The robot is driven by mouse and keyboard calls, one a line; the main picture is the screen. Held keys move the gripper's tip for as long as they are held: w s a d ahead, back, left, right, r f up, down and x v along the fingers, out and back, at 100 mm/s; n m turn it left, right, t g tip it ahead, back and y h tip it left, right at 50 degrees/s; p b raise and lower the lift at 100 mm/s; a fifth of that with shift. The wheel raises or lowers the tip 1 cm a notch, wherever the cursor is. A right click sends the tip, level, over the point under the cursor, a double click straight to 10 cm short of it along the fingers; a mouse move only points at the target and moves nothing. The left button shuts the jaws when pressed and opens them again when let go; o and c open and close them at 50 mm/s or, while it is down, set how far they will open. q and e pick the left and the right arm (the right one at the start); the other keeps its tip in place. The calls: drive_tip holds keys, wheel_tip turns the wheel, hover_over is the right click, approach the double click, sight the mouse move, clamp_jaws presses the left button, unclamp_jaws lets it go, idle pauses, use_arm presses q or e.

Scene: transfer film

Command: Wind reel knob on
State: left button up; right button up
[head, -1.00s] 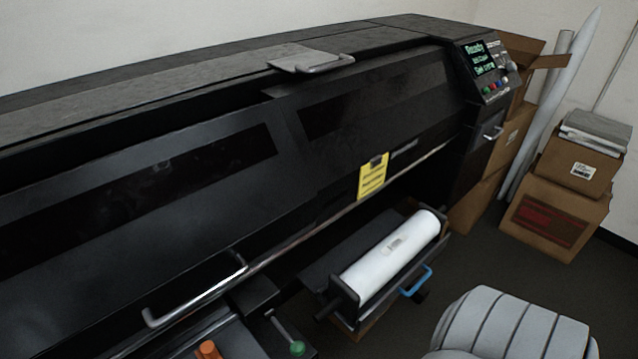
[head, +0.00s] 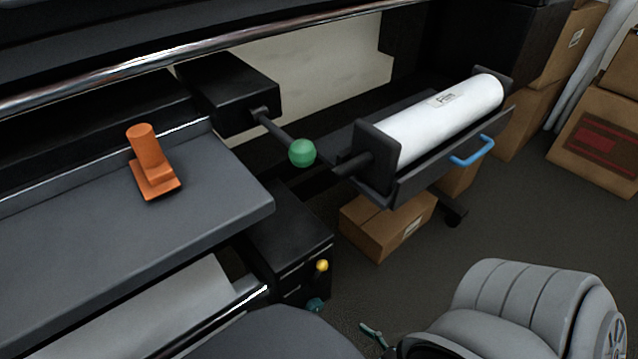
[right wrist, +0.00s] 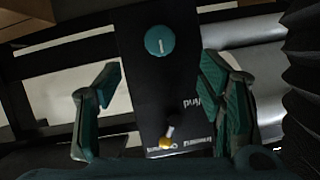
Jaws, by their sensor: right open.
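A round teal knob (right wrist: 159,40) with a short white mark sits on a black control box (right wrist: 140,90) in the right wrist view. The mark looks near vertical in that view. Below it is a small lever with a yellow tip (right wrist: 167,140) beside upside-down white lettering. In the head view the teal knob (head: 314,306) and yellow tip (head: 322,265) show on the box's front. My right gripper (right wrist: 160,78) is open and empty, its teal fingers either side of the knob's line, apart from it. A fingertip (head: 372,332) shows in the head view. My left gripper is out of view.
A green-ended lever (head: 302,153) juts out above the box. A white film roll (head: 440,120) lies in a cradle with a blue handle (head: 472,152). An orange tool (head: 153,165) stands on the grey shelf (head: 190,225). Dark floor is open at the right.

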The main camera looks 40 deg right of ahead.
drive_tip(key=b, duration=0.3)
approach(317, 311)
drive_tip(key=x, duration=0.4)
drive_tip(key=b+x, duration=0.1)
drive_tip(key=x, duration=0.3)
drive_tip(key=shift+w+f, duration=0.1)
drive_tip(key=shift+f, duration=0.1)
drive_tip(key=shift+w+f+b, duration=0.1)
drive_tip(key=shift+w+b, duration=0.2)
drive_tip(key=shift+w, duration=0.15)
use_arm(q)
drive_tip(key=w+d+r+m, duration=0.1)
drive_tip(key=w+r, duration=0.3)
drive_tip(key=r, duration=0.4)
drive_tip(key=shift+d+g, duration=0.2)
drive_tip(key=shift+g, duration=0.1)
use_arm(e)
drive_tip(key=c, duration=1.1)
